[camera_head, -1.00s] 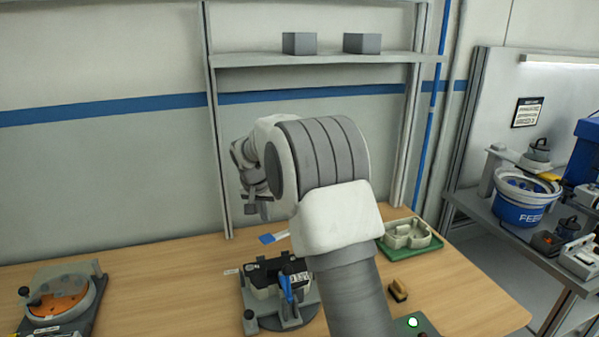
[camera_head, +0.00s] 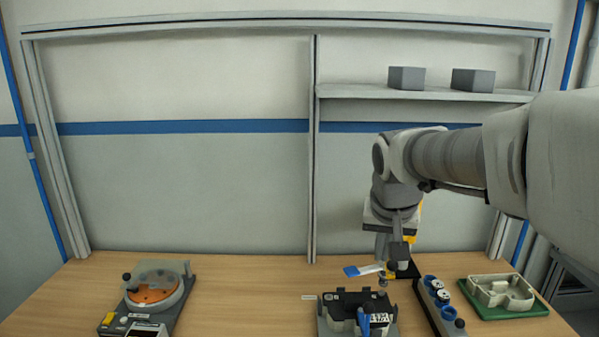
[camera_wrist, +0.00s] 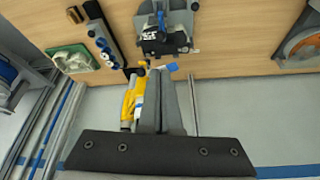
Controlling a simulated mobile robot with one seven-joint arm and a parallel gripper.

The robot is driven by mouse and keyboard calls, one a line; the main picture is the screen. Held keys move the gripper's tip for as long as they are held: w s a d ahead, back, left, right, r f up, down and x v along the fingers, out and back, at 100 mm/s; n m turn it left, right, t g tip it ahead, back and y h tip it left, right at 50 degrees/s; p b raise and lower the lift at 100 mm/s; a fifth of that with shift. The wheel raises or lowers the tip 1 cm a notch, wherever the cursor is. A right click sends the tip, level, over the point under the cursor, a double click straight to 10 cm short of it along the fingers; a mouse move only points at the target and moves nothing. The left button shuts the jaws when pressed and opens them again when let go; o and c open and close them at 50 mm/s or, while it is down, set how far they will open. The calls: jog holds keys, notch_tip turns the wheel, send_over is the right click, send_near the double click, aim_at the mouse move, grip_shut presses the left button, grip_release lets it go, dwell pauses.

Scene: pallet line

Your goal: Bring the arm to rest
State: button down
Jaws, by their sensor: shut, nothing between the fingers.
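My gripper (camera_head: 392,260) hangs from my arm at the right of the head view, pointing down above the back of the wooden table (camera_head: 240,290). Its fingers are together with nothing between them. In the wrist view my gripper (camera_wrist: 160,74) shows as closed grey fingers reaching up from a dark palm. A blue-and-white piece (camera_head: 362,270) lies on the table just left of the fingers. A yellow thing (camera_wrist: 129,103) shows beside the fingers in the wrist view; in the head view it is partly hidden behind the gripper.
A fixture with a black part (camera_head: 345,305) stands at the front, below the gripper. Right of it are a rack with blue rings (camera_head: 432,290) and a green tray (camera_head: 515,310). A round orange device (camera_head: 152,290) stands left. A shelf (camera_head: 350,92) hangs behind. The table's centre-left is clear.

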jog(key=s+f+n+y, duration=0.1)
jog(key=s+f+n, duration=0.1)
jog(key=s, duration=1.8)
jog(key=shift+a+f+n+t, duration=0.3)
jog(key=shift+a+f+t, duration=0.1)
